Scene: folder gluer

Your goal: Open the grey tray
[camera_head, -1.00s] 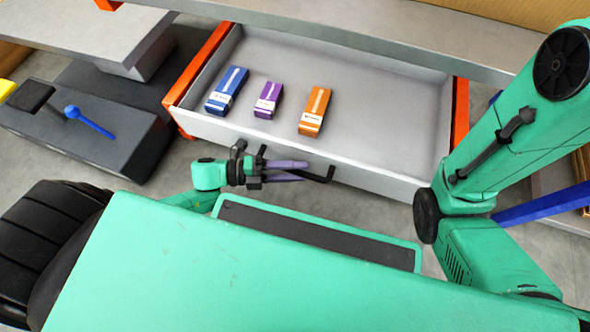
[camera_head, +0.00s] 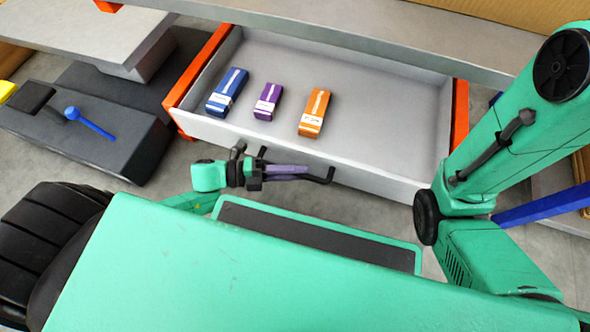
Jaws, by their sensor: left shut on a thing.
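The grey tray (camera_head: 400,185) is a wide drawer pulled out between two orange side rails. It holds a blue box (camera_head: 228,92), a purple box (camera_head: 267,101) and an orange box (camera_head: 314,112), all lying apart on its floor. A dark bar handle (camera_head: 325,178) sits on the tray's front wall. My left gripper (camera_head: 278,171) is at the front wall, shut on the handle. Its fingers cover the handle's left part. My right arm rises at the right, and its gripper is out of view.
A dark grey box with a blue lever (camera_head: 92,125) stands on the floor at left. A grey ledge (camera_head: 350,38) runs above the back of the tray. A blue bar (camera_head: 545,205) lies at right. Some bare floor shows in front of the tray.

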